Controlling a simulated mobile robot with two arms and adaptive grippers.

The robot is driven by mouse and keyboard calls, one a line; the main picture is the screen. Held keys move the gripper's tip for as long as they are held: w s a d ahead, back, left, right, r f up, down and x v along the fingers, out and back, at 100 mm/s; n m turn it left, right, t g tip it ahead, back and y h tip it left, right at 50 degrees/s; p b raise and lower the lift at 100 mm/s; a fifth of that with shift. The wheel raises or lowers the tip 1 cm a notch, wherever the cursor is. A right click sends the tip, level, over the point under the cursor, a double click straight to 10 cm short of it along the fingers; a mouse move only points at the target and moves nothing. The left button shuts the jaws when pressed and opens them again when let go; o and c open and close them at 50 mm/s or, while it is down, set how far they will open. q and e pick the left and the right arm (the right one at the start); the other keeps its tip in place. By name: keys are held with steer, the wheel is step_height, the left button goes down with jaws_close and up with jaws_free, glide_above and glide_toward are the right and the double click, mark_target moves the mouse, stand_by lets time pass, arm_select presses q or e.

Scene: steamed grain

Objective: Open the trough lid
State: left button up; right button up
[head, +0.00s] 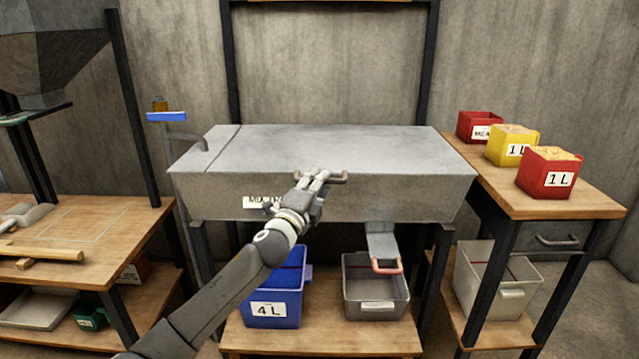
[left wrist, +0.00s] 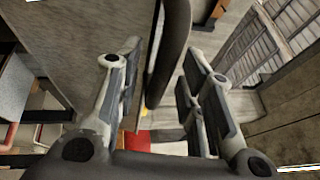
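The grey metal trough (head: 330,200) stands in the middle of the head view. Its flat lid (head: 330,150) lies level and closed on top. A bar handle (head: 336,179) sits at the middle of the front edge. My left gripper (head: 318,180) is at this handle and hides its left part. In the left wrist view, the two fingers of my left gripper (left wrist: 163,85) stand apart. A dark bar (left wrist: 172,50), apparently the handle, runs between them, with gaps visible on both sides. My right gripper is in neither view.
A blue-handled tap (head: 166,117) is at the left. Red and yellow boxes (head: 513,148) stand on the right table.

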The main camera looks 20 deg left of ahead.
arm_select(q)
steer(key=shift+w, duration=0.45)
jaws_close()
